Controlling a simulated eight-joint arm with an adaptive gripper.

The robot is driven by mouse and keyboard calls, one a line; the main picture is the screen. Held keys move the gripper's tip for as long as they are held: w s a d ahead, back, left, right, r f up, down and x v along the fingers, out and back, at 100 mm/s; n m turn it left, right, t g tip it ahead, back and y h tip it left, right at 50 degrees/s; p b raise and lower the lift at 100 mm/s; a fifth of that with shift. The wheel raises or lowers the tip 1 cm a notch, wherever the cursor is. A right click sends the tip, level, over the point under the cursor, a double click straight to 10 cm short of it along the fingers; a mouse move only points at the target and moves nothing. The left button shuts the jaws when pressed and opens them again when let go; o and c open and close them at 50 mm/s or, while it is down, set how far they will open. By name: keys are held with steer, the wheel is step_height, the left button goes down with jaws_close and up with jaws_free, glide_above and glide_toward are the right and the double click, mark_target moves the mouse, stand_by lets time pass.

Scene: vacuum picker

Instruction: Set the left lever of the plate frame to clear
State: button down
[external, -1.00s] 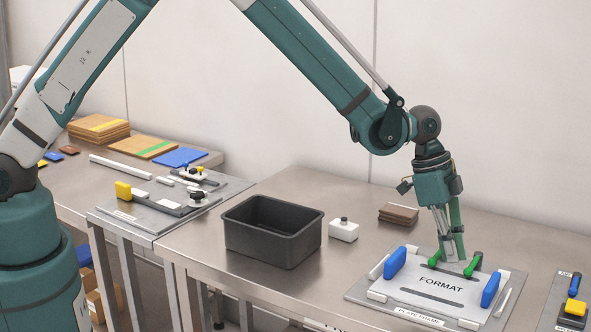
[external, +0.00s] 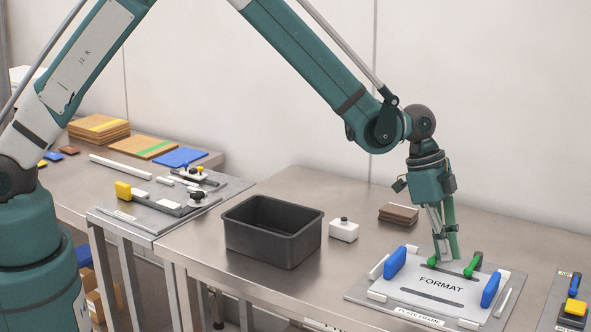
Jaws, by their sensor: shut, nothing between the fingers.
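My gripper (external: 444,258) points down, shut and empty, close beside the left green lever. I cannot tell whether it touches it.
A dark grey bin (external: 272,231) and a white block with a black knob (external: 344,229) stand left of the frame. Brown plates (external: 398,213) lie behind it. Another panel with a blue lever (external: 575,285) is at the far right.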

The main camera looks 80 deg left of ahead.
mark_target(434, 258)
steer(key=shift+s+a, duration=0.1)
steer(key=shift+s, duration=0.05)
steer(key=m+b, duration=0.1)
steer(key=s+a+m+g, duration=0.1)
steer(key=m, duration=0.1)
steer(key=s+a+m+b, duration=0.1)
steer(key=m, duration=0.1)
steer(key=shift+s+f+h+b, duration=0.15)
steer(key=shift+h+b, duration=0.15)
steer(key=shift+h, duration=0.1)
steer(key=m, duration=0.1)
steer(key=s+a+m+g+b, duration=0.1)
steer(key=shift+a+m, duration=0.15)
steer(key=shift+m, duration=0.25)
steer(key=m, duration=0.1)
steer(key=a+m+g, duration=0.1)
steer(key=shift+s+a+m+b, duration=0.25)
steer(key=shift+m+b, duration=0.05)
steer(key=shift+s+a+b, duration=0.15)
steer(key=shift+a+b, duration=0.25)
steer(key=shift+a, duration=0.75)
steer(key=shift+w+a+b, duration=0.15)
steer(key=shift+a+b, duration=0.05)
steer(key=shift+a, duration=0.4)
steer(key=shift+w+a+b, duration=0.15)
steer(key=shift+a, duration=0.45)
steer(key=shift+a, duration=0.15)
